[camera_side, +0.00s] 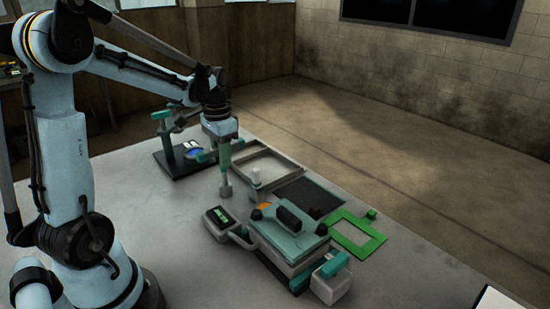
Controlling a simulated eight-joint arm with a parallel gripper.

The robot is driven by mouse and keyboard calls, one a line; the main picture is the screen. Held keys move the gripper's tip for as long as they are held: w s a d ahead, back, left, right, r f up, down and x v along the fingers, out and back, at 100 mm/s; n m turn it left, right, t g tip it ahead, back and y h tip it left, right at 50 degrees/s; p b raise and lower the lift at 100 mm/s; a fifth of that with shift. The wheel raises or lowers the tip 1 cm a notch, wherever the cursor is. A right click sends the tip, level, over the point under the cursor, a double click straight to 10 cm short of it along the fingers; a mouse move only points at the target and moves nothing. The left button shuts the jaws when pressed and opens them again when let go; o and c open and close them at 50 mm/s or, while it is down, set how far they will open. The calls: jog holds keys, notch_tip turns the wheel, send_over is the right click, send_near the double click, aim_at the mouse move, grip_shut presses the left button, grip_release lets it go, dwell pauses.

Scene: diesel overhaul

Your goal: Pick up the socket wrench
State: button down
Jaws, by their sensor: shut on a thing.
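My gripper (222,143) points down over the table, left of the middle of the picture. It is shut on the socket wrench (225,168), which hangs upright below it. The wrench has a green upper part and a grey, wider lower end. The lower end is near the tabletop, and I cannot tell whether it touches. The fingertips are small and partly hidden by the gripper body.
A teal and grey device (290,237) with a small display unit (221,220) stands right of the wrench. A shallow tray (262,153), a green frame (376,243) and a dark stand (185,166) are around it.

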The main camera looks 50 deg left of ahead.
dwell(0.4)
jog(key=shift+r, duration=0.85)
notch_tip(320, 180, up, 2)
jog(key=shift+r, duration=0.25)
jog(key=d+r, duration=0.6)
jog(key=d, duration=0.5)
jog(key=shift+s+d+r, duration=0.2)
jog(key=shift+d+r, duration=0.15)
jog(key=shift+r, duration=0.05)
jog(key=c, duration=1.5)
grip_release()
jog(key=shift+c, duration=0.2)
grip_shut()
